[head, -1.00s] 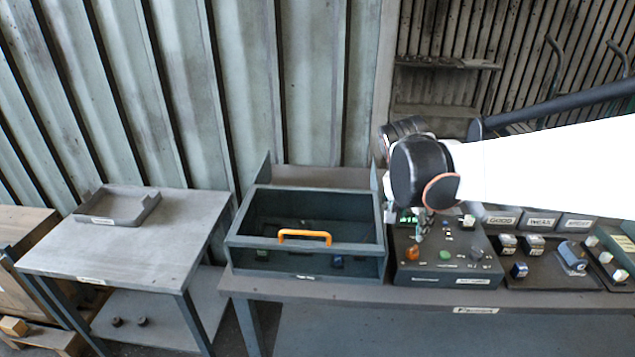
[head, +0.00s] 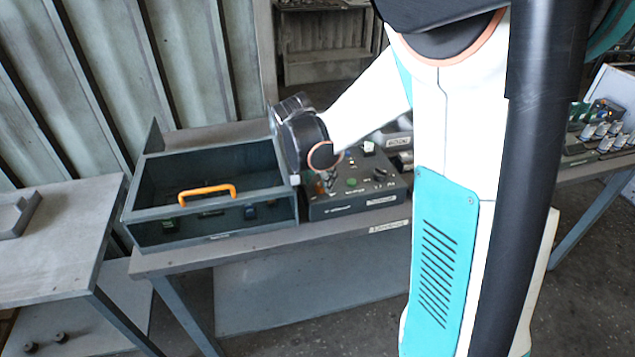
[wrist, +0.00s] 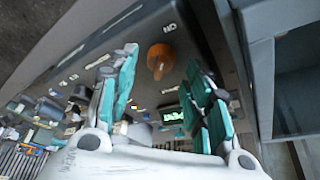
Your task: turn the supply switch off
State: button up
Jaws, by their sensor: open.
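The dark control box (head: 345,205) stands on the bench, right of the bin. In the wrist view an orange rotary knob (wrist: 160,60) sits on its panel, with a label that reads as ON upside down beside it. I take this knob for the supply switch, but cannot read its name. My gripper (wrist: 161,62) is open, with its teal fingers on either side of the knob in the picture. I cannot tell whether either finger touches it. In the head view my gripper (head: 325,184) is low over the box's left part and largely hides the knob.
A dark bin (head: 145,230) with an orange handle (head: 207,193) stands close to the box's left side. A lit green display (wrist: 172,116) and other controls are near my fingers. A grey side table (head: 60,255) is at the left.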

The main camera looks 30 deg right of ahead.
jog(key=shift+x, duration=0.8)
jog(key=shift+c, duration=0.5)
jog(key=c, duration=0.9)
